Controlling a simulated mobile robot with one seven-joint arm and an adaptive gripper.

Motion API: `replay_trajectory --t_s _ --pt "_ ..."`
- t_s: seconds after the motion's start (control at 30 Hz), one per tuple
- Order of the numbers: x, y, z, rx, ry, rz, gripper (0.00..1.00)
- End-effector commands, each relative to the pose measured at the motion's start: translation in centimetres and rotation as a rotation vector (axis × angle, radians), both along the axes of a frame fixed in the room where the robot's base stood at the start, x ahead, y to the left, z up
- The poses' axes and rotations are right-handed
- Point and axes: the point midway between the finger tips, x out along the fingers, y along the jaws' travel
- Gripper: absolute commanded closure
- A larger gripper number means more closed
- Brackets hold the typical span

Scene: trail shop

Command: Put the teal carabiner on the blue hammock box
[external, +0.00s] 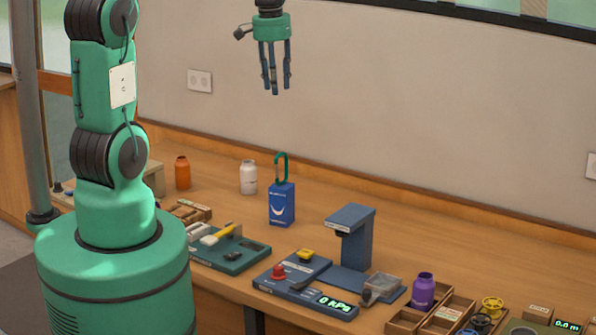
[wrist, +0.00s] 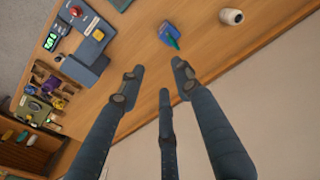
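The blue hammock box (external: 282,205) stands upright on the wooden counter, left of the middle in the external view. The teal carabiner (external: 281,168) stands upright on top of the box, its loop rising above the lid. In the wrist view the box (wrist: 167,31) and the carabiner (wrist: 174,43) show small, beyond the fingertips. My gripper (external: 274,85) hangs high above the counter, fingers pointing down, well clear of the box and carabiner. Its three fingers (wrist: 157,85) are spread apart with nothing between them.
A white bottle (external: 248,177) and an orange bottle (external: 182,173) stand left of the box. A blue stand (external: 352,235), a panel reading "0 kPa" (external: 305,285) and a purple bottle (external: 423,291) are to the right. A green tray (external: 238,262) lies in front. The back right counter is clear.

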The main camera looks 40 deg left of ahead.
Motion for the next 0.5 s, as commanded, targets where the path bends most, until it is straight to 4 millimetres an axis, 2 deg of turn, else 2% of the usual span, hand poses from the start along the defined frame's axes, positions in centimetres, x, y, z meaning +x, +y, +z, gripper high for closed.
replay_trajectory --t_s 0.03,0.2,0.5 --pt "-1.3 -0.4 1.9 0.002 -0.021 -0.002 0.67" --pt "-5.6 -1.7 6.4 0.008 -0.076 -0.003 0.67" --pt "-14.1 -3.5 12.3 0.014 -0.173 -0.004 0.67"
